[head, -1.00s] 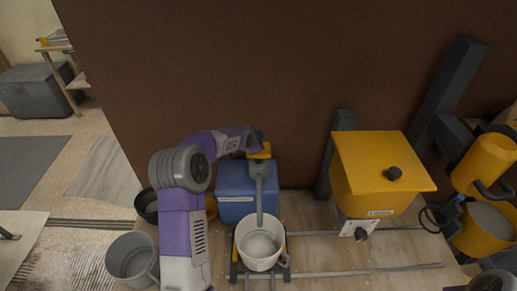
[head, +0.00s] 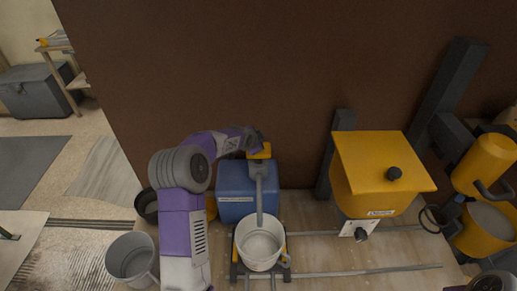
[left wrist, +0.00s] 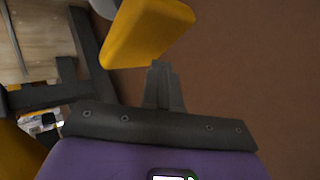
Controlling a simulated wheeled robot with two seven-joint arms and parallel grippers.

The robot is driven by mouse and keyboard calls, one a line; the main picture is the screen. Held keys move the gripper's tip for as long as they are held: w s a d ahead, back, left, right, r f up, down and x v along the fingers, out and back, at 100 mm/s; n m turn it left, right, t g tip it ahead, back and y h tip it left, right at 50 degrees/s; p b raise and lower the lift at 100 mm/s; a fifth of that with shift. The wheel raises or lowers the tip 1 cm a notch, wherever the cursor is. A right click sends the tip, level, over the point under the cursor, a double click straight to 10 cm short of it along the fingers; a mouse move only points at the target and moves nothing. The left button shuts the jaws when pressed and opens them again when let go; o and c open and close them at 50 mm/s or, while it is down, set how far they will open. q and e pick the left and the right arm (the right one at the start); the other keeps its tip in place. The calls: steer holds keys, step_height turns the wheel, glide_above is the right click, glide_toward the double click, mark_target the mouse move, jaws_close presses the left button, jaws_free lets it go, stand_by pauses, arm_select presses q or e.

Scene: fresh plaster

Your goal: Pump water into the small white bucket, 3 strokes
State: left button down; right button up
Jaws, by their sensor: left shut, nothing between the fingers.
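The small white bucket (head: 260,245) stands upright on a dark stand, below the grey spout (head: 259,190) of the pump. The pump has a blue tank (head: 236,203) and a yellow top (head: 261,152). My left gripper (head: 258,140) is at the yellow top, partly hidden behind my forearm. In the left wrist view my left gripper (left wrist: 160,72) is shut and empty, its tips close to a yellow part (left wrist: 145,32); I cannot tell if they touch. The bucket looks pale inside, and any water level is unclear. My right gripper does not show.
A yellow hopper (head: 375,175) with a dark knob stands to the right. Yellow mixer parts (head: 483,165) are at the far right. A grey bucket (head: 131,257) and a dark bucket (head: 147,205) are left of my arm. Metal rails (head: 370,271) cross the bench.

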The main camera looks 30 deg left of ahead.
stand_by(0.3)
arm_select(q)
steer(key=shift+f+b, duration=0.45)
steer(key=shift+b, duration=0.05)
steer(key=shift+s+f+b, duration=0.1)
steer(key=shift+f+b, duration=1.85)
steer(key=shift+f, duration=0.6)
stand_by(1.6)
steer(key=shift+r, duration=0.1)
steer(key=shift+r+p, duration=1.65)
steer(key=shift+r, duration=1.2)
steer(key=shift+r+p, duration=1.6)
steer(key=shift+r, duration=1)
steer(key=shift+f, duration=0.1)
